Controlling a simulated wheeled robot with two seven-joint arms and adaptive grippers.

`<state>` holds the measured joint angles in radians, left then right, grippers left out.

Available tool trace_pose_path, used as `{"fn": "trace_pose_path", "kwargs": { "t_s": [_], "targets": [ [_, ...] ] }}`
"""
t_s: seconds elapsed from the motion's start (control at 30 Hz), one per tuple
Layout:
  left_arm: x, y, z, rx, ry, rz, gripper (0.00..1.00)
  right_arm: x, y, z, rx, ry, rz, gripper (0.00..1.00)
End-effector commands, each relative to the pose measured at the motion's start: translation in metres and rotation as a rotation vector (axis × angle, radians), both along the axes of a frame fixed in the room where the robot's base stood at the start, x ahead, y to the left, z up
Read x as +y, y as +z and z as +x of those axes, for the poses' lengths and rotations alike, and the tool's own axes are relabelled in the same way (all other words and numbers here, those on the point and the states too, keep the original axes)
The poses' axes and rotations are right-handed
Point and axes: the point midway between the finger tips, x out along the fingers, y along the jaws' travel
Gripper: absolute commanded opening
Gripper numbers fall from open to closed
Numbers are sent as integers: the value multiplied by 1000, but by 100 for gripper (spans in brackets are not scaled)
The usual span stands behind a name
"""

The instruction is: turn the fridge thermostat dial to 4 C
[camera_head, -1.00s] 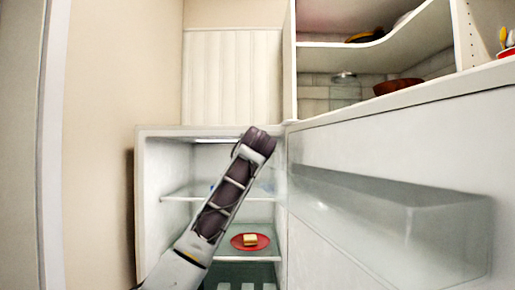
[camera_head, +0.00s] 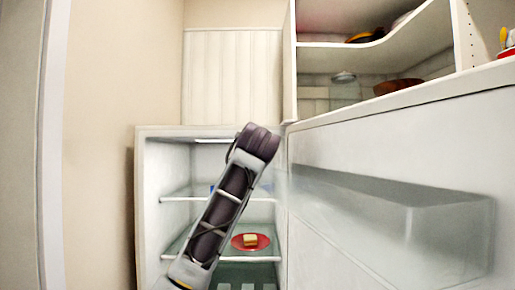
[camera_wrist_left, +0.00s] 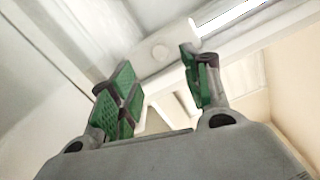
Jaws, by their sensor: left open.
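The open fridge (camera_head: 152,215) stands ahead, with its door (camera_head: 400,145) swung out to the right. A pale housing under its ceiling shows in the left wrist view, with a small round white knob (camera_wrist_left: 160,50) that looks like the thermostat dial. Its markings are too small to read. My left arm reaches up in front of the fridge opening in the head view, and its gripper is hidden there. In the left wrist view my left gripper (camera_wrist_left: 157,74) is open, with green-padded fingers. The knob appears between and beyond the fingertips; contact cannot be told. My right gripper is not in view.
Inside the fridge are glass shelves (camera_head: 175,196) and a red plate (camera_head: 238,247) with a yellowish block (camera_head: 250,240). A clear door bin (camera_head: 450,235) juts out at right. Open shelving with a brown bowl (camera_head: 398,86) stands above the door.

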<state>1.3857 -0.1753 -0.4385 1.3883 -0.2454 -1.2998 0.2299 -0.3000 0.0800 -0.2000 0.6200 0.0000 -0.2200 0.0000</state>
Motion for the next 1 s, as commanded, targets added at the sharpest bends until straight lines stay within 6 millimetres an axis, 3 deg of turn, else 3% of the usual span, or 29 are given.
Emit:
{"fn": "trace_pose_path", "kwargs": {
  "t_s": [0.4, 1.0],
  "targets": [
    [0, -1, -31, 0, -1, 1, 48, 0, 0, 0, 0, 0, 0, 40],
    [1, 0, -34, 0, 3, -1, 47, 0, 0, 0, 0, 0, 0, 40]
  ]
}}
